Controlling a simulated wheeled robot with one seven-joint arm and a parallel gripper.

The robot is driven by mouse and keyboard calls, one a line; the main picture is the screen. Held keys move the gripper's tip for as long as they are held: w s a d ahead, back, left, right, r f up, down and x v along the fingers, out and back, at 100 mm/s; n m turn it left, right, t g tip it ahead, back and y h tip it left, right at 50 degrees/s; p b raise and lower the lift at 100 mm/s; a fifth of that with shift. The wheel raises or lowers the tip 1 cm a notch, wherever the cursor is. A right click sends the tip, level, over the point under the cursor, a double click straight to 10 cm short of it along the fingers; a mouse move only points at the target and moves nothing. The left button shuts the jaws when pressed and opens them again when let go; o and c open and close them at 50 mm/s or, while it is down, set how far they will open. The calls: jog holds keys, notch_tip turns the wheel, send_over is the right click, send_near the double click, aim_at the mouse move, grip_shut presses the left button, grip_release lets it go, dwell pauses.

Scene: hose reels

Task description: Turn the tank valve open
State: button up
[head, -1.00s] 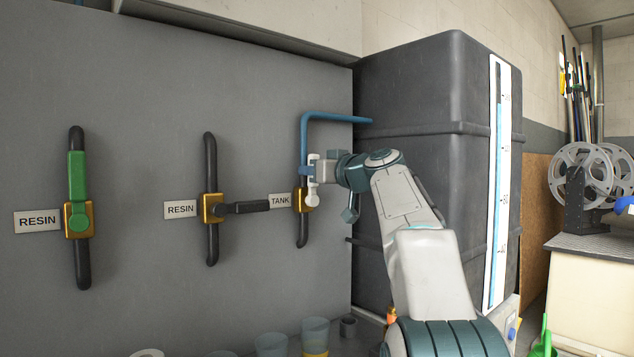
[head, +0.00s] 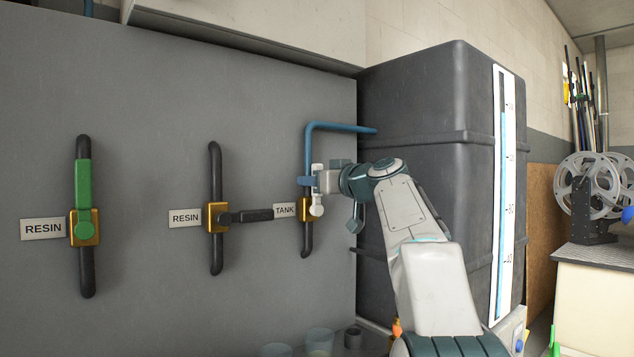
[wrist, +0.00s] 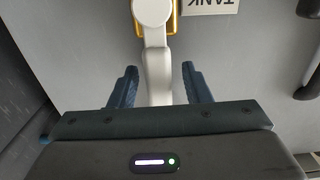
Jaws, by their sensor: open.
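The tank valve has a brass body (head: 304,211) on a vertical dark pipe, beside the TANK label (head: 284,210). Its pale grey lever (head: 317,209) points up, in line with the pipe. In the wrist view the lever (wrist: 153,58) runs between the two blue fingers of my gripper (wrist: 160,87). The fingers are open, one on each side of the lever, with a visible gap on both sides. In the head view my gripper (head: 315,181) is at the lever's upper part and hides some of it.
Left of the tank valve are a RESIN valve with a black sideways lever (head: 250,216) and another with a green upright lever (head: 83,190). A blue pipe (head: 340,127) runs to the large dark tank (head: 420,110) at right. Clear cups stand below.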

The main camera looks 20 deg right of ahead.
jog(key=b+v, duration=0.1)
jog(key=v, duration=1.3)
jog(key=shift+w, duration=0.15)
jog(key=s+a+f+m+g+h+p, duration=0.15)
jog(key=s+a+f+g+p, duration=0.35)
jog(key=p, duration=0.5)
jog(key=s+a+f+m+g+h+p, duration=0.1)
jog(key=s+a+f+m+g+p, duration=0.2)
jog(key=a+p, duration=0.55)
jog(key=s+f+g+h+p, duration=0.2)
jog(key=s+f+g+p, duration=0.1)
jog(key=s+p, duration=0.4)
jog(key=s+a+f+g+h+p, duration=0.1)
jog(key=s+f+g+p, duration=0.2)
jog(key=s+p, duration=0.5)
jog(key=shift+s+a+f+h, duration=0.35)
jog(key=shift+s, duration=0.7)
